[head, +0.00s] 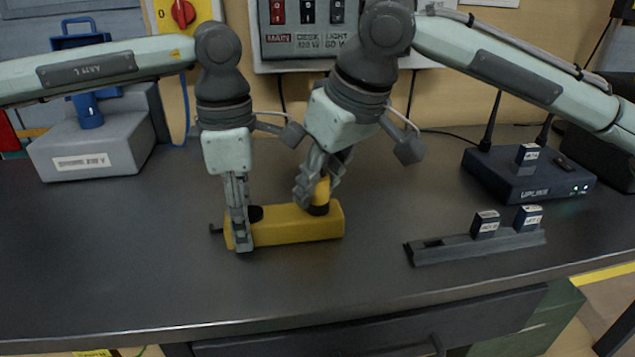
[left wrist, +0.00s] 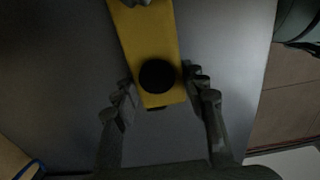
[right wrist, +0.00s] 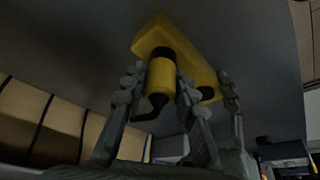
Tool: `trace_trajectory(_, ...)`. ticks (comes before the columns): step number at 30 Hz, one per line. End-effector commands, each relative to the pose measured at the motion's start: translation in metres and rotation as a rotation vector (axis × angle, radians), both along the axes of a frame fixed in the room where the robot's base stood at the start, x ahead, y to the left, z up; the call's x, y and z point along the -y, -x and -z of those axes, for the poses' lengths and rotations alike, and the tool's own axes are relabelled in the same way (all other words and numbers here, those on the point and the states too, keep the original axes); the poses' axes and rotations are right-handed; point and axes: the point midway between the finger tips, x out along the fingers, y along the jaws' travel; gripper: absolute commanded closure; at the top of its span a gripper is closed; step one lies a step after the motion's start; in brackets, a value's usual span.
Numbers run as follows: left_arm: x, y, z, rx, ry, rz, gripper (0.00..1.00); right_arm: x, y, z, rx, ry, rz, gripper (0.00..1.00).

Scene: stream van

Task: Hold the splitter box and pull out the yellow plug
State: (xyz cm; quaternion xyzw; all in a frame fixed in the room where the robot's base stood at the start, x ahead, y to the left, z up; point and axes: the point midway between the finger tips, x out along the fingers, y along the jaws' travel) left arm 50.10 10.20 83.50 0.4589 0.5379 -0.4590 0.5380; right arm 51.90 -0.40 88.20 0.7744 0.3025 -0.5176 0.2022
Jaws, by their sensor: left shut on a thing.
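The yellow splitter box (head: 290,226) lies on the dark worktop, long side across the head view. My left gripper (head: 240,238) is shut across its left end, beside a round black part (left wrist: 157,76). In the left wrist view the fingers flank the box. The yellow plug (head: 322,190) stands upright in the box's right end, above a black collar. My right gripper (head: 321,184) is around the plug with its fingers apart. In the right wrist view the fingers lie close on both sides of the plug (right wrist: 160,78); firm contact is not visible.
A dark rail (head: 455,252) with two small labelled blocks lies to the right. A router with antennas (head: 525,180) stands behind it. A grey box (head: 95,148) with a blue part is at the back left. The front worktop is clear.

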Motion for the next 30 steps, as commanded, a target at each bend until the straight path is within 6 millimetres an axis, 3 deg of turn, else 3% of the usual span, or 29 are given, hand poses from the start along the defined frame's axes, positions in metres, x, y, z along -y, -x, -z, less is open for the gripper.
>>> trace_trajectory(1,0.000,0.000,0.000,0.001,0.001,-0.001,0.97,0.000,0.000,0.000,0.000,0.000,0.000,0.87)
trace_trajectory(4,0.000,0.000,0.000,0.001,0.001,-0.001,0.97,0.000,0.000,0.000,0.000,0.000,0.000,1.00)
trace_trajectory(5,0.000,0.000,0.000,0.001,0.001,-0.001,0.97,0.000,0.000,0.000,0.000,0.000,0.000,0.71)
trace_trajectory(11,0.000,0.000,0.000,0.001,0.001,-0.001,0.97,0.000,0.000,0.000,0.001,-0.001,0.000,0.49)
trace_trajectory(22,0.000,0.000,-0.001,0.001,0.001,-0.001,0.97,0.001,0.001,-0.005,0.001,-0.001,0.000,0.49)
trace_trajectory(30,0.000,0.000,0.000,0.001,0.001,-0.001,0.97,0.012,0.013,-0.044,0.004,-0.003,0.000,0.49)
